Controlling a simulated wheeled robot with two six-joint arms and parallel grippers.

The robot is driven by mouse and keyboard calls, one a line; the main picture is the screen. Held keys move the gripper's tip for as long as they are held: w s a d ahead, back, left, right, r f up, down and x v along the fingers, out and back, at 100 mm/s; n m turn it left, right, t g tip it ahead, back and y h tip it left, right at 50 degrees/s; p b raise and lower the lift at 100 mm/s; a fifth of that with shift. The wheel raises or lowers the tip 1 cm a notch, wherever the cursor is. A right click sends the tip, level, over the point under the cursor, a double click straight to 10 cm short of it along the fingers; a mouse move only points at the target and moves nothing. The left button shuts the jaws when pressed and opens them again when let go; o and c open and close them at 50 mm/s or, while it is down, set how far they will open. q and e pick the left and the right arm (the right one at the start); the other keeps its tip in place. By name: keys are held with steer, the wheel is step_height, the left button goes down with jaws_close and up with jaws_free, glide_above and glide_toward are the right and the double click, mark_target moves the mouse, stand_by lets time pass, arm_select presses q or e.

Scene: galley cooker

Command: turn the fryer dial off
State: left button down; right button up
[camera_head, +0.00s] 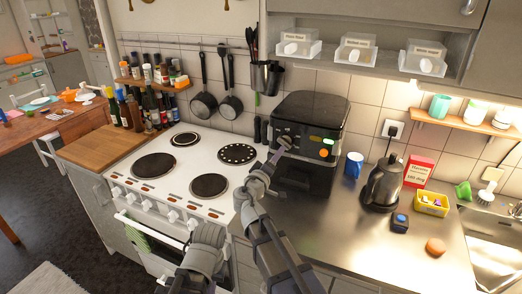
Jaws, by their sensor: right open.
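The fryer (312,108) is a black box-shaped appliance on the steel worktop, right of the cooker. Its front panel has a lit green display (330,141) and an orange round light or knob (323,153). My right gripper (279,152) is open at the left part of the fryer's front panel, close to a small grey round part (286,141) that looks like the dial. The gripper partly covers this area, and I cannot tell whether it touches. The dial's pointer is too small to read.
The white cooker (200,165) with several dark plates stands left of the fryer. A blue mug (353,164), a dark kettle (383,185) and a yellow box (431,204) stand to the right. Clear white bins (357,50) hang above. The worktop's front is mostly clear.

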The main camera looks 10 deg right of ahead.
mark_target(283, 144)
steer(key=shift+x, duration=3.95)
steer(key=shift+w+a+r, duration=0.1)
steer(key=shift+a+r, duration=0.05)
steer(key=shift+c, duration=0.2)
jaws_close()
